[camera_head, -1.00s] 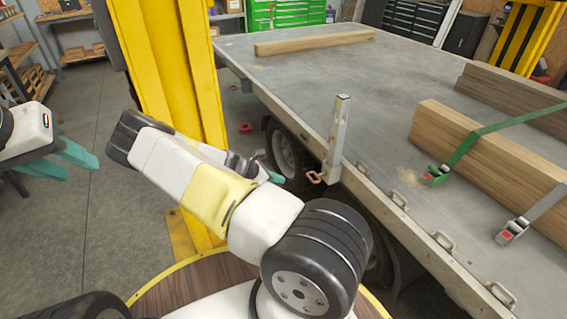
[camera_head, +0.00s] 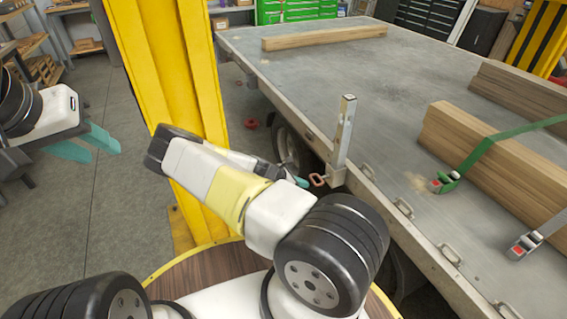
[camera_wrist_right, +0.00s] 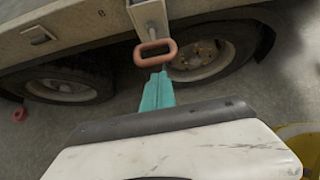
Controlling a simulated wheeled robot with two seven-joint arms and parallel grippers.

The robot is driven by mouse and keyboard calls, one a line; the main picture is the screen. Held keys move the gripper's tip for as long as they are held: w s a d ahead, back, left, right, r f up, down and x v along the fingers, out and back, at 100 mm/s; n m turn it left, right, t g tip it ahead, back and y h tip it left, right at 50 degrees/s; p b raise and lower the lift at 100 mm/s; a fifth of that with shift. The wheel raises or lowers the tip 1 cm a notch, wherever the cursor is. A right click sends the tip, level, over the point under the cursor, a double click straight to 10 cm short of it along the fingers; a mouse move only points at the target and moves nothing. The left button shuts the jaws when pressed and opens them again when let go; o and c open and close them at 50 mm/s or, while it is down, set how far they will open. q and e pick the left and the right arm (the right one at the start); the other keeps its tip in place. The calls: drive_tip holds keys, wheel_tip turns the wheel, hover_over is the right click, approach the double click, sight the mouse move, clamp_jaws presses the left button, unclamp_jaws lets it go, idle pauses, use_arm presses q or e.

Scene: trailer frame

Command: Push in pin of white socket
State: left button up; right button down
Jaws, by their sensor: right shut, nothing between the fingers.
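The white socket (camera_head: 336,177) is fixed to the trailer's side edge and holds an upright metal post (camera_head: 345,132). A pin with a reddish loop handle (camera_head: 317,181) sticks out of the socket's side. In the right wrist view the loop handle (camera_wrist_right: 155,53) hangs in front of the socket (camera_wrist_right: 149,18). My right gripper (camera_head: 302,182) is shut and empty. Its teal tips (camera_wrist_right: 160,76) are right by the loop's lower edge; I cannot tell if they touch. My left gripper (camera_head: 93,144) is open and empty at the far left, away from the trailer.
The trailer bed (camera_head: 310,75) carries wooden beams (camera_head: 490,150) with a green strap (camera_head: 500,143). Trailer wheels (camera_wrist_right: 205,58) are below the socket. A yellow column (camera_head: 180,80) stands left of my right arm. Floor at the left is clear.

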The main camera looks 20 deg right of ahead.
drive_tip(key=shift+w+d+r, duration=0.1)
drive_tip(key=shift+w+d, duration=0.05)
drive_tip(key=shift+d, duration=0.5)
drive_tip(key=shift+w+d, duration=0.15)
drive_tip(key=shift+d, duration=1.65)
drive_tip(key=a, duration=0.5)
approach(313, 180)
drive_tip(key=shift+s+a+r, duration=0.1)
drive_tip(key=shift+s+a, duration=0.05)
drive_tip(key=shift+a, duration=0.9)
drive_tip(key=shift+s+a, duration=0.1)
drive_tip(key=shift+a, duration=0.95)
